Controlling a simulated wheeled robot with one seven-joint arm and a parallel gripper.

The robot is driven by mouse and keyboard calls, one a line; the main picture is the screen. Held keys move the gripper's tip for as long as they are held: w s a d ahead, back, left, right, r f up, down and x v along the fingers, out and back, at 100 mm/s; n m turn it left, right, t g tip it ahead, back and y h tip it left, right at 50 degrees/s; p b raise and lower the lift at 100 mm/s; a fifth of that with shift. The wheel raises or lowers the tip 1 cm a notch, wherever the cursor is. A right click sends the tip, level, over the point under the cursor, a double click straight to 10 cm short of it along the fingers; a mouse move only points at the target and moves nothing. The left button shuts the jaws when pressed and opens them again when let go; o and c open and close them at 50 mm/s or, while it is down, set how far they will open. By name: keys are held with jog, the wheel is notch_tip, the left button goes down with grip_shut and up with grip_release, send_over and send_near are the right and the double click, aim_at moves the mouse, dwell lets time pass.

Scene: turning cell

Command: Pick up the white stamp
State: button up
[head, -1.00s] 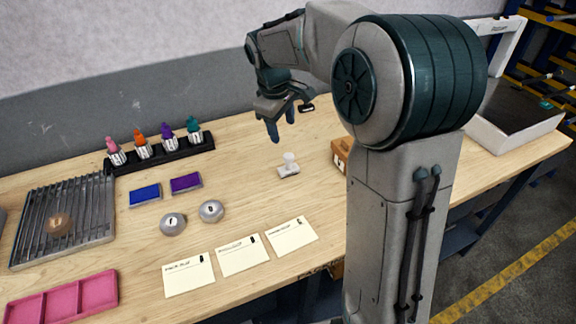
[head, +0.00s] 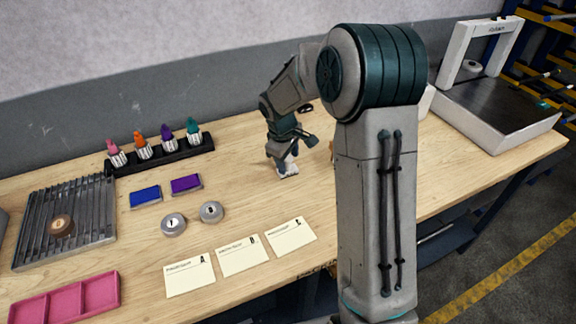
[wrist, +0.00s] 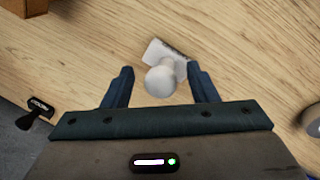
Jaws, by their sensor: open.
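The white stamp (wrist: 160,79) stands on the wooden table. Its round white knob and pale rectangular base show between the two fingers in the wrist view. In the head view the stamp (head: 289,171) is partly hidden by my gripper (head: 283,163), which is low over it. In the wrist view my gripper (wrist: 166,88) is open, with one finger on each side of the knob. A gap shows on the left of the knob and a smaller one on the right. I cannot tell whether a finger touches the base.
Blue (head: 145,196) and purple (head: 186,183) ink pads lie left of the stamp. Two round grey pieces (head: 212,211) and several paper cards (head: 243,255) are nearer the front. A black rack of colored bottles (head: 160,156) stands behind. A brown block (wrist: 22,6) shows at the wrist view's corner.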

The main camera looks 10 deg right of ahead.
jog(key=shift+f, duration=0.3)
jog(key=c, duration=1.1)
jog(key=shift+r, duration=0.1)
notch_tip(320, 180, up, 4)
jog(key=shift+w+r+b, duration=0.1)
jog(key=shift+b, duration=0.3)
jog(key=shift+s+d+r+b, duration=0.25)
jog(key=shift+s+d+r, duration=0.35)
jog(key=shift+s+r, duration=0.9)
jog(key=shift+s+d+r+b, duration=0.3)
jog(key=shift+s+d+r, duration=0.35)
jog(key=shift+s, duration=1.6)
jog(key=shift+s+d+r+b, duration=0.25)
jog(key=shift+s+d+r, duration=0.25)
jog(key=shift+s+r, duration=1.05)
jog(key=shift+s+f, duration=0.3)
jog(key=shift+f, duration=0.1)
